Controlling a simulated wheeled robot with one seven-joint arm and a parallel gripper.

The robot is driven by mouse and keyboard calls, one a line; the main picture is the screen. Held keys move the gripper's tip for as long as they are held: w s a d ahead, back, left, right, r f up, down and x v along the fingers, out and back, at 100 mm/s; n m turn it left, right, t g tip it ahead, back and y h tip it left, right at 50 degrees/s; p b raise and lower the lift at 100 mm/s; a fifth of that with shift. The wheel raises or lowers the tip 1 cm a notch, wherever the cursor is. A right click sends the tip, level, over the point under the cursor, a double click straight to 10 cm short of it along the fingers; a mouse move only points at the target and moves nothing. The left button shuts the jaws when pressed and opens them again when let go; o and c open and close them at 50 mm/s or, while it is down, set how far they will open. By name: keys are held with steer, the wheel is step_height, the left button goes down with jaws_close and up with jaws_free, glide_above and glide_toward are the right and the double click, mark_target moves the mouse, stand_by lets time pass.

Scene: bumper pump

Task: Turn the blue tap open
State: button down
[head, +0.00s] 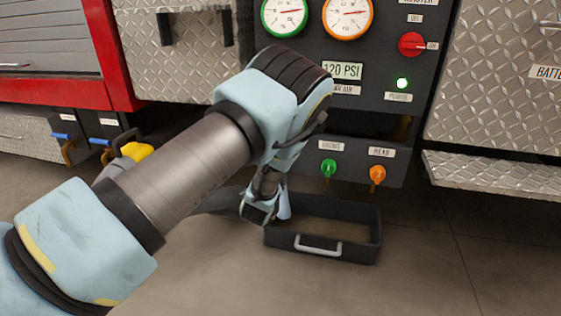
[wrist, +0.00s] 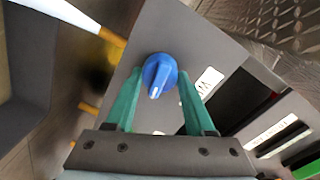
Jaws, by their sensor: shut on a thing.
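The blue tap (wrist: 159,74) shows in the wrist view as a round knob with a raised grip bar and a pale mark at its lower end. It sits on a grey panel face beside a white label. My gripper (wrist: 160,78) has its two green fingers on either side of the knob, shut on it. In the head view my arm hides the blue tap and the fingertips.
A green tap (head: 328,168) and an orange tap (head: 377,174) are on the panel (head: 352,152) right of my wrist. A dark tray (head: 372,238) with a pale handle stands on the floor below. A red knob (head: 411,44) and gauges are above. Floor at right is clear.

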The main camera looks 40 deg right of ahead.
steer(key=shift+m+p, duration=0.3)
steer(key=shift+m, duration=0.5)
steer(key=shift+c, duration=1.3)
jaws_free()
steer(key=p+v, duration=0.3)
steer(key=v, duration=0.7)
steer(key=shift+s+a+p, duration=0.3)
steer(key=shift+a, duration=0.05)
steer(key=shift+w, duration=0.1)
